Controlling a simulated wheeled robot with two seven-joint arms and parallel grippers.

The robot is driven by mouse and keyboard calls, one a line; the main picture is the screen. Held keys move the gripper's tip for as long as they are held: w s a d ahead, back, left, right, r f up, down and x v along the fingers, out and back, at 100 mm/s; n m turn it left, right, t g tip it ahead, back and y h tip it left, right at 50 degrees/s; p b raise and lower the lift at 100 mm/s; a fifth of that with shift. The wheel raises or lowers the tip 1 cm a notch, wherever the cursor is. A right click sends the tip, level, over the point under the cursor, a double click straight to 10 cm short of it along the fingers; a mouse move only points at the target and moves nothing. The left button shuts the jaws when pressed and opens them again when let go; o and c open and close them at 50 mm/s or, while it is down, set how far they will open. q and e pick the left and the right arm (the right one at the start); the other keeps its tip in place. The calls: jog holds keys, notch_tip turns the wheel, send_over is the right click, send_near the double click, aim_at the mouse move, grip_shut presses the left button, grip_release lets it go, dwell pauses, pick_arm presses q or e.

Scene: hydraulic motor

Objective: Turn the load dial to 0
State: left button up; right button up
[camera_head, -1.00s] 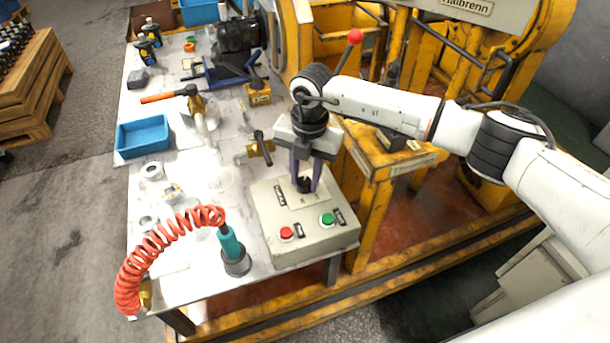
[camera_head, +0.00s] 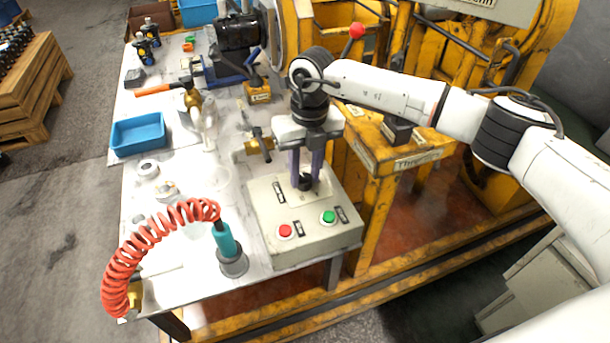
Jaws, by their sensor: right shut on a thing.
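The load dial (camera_head: 305,182) is a small black knob on top of a beige control box (camera_head: 300,238). The box also carries a red button (camera_head: 285,231) and a green button (camera_head: 328,217) with small black labels. My right gripper (camera_head: 306,180) points down from above, its two dark fingers shut on the dial from either side. The fingers partly hide the dial, and I cannot read its setting. My left gripper does not show.
A coiled red hose with a teal handle (camera_head: 225,241) stands left of the box. A brass valve (camera_head: 259,146) lies close behind the gripper. A blue tray (camera_head: 138,134) and a vise (camera_head: 222,72) are farther back. Yellow machine framing (camera_head: 375,215) stands to the right.

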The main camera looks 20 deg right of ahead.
aim_at(306, 176)
jog(key=n+b, duration=0.1)
jog(key=n, duration=0.1)
jog(key=shift+n, duration=0.3)
jog(key=shift+w+n, duration=0.1)
jog(key=shift+n, duration=0.2)
jog(key=shift+r, duration=0.1)
jog(key=o, duration=0.9)
jog(key=shift+o, duration=0.7)
notch_tip(306, 176, up, 10)
jog(key=shift+d+r+b, duration=0.15)
jog(key=shift+d+b, duration=0.05)
jog(key=shift+b, duration=0.1)
